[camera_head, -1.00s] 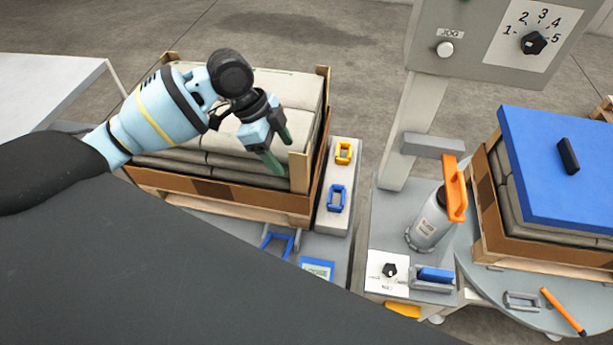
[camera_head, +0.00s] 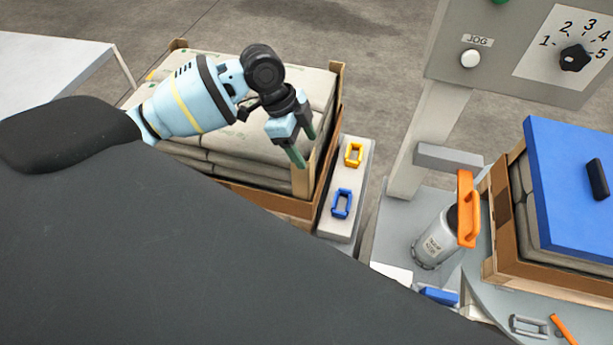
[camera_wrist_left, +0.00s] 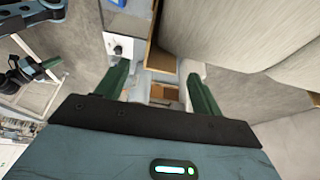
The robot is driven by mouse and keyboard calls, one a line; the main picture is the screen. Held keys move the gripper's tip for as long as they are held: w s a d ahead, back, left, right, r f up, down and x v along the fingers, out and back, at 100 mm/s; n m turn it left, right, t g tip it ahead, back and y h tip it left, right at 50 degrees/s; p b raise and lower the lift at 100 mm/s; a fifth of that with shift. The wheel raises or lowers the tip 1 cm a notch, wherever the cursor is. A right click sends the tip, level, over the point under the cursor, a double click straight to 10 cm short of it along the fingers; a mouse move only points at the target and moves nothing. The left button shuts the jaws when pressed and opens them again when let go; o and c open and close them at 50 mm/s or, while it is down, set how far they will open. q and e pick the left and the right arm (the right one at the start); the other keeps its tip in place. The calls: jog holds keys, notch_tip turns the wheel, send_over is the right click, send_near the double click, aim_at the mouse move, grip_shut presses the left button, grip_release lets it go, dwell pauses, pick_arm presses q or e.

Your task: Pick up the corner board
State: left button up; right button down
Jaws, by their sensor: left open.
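Upright tan corner boards stand at corners of the left sack stack. The near-right corner board (camera_head: 303,180) is just below my left gripper (camera_head: 305,148) in the head view. My left gripper is open, with green fingers pointing down and nothing visibly held. Its fingertips overlap the board's top in the picture; I cannot tell whether they touch. Another corner board (camera_head: 336,82) stands at the far right corner. In the left wrist view the open fingers (camera_wrist_left: 160,88) show with grey sacks to the right.
Grey sacks (camera_head: 235,88) fill the left stack. Beside it a pale ledge holds a yellow handle (camera_head: 354,155) and a blue handle (camera_head: 341,204). A control post (camera_head: 428,130), a grey canister (camera_head: 436,240) and a second stack with a blue cover (camera_head: 575,195) stand right.

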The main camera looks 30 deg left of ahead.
aim_at(311, 158)
pick_arm(q)
jog(key=shift+d+f, duration=0.15)
jog(key=shift+f, duration=0.2)
jog(key=x, duration=0.4)
jog(key=shift+w+f, duration=0.1)
jog(key=shift+f, duration=0.1)
pick_arm(e)
jog(key=shift+w+r, duration=0.25)
jog(key=shift+w, duration=0.15)
pick_arm(q)
jog(key=shift+c, duration=0.2)
jog(key=c, duration=1.3)
jog(key=shift+o, duration=0.2)
jog(key=shift+r, duration=0.2)
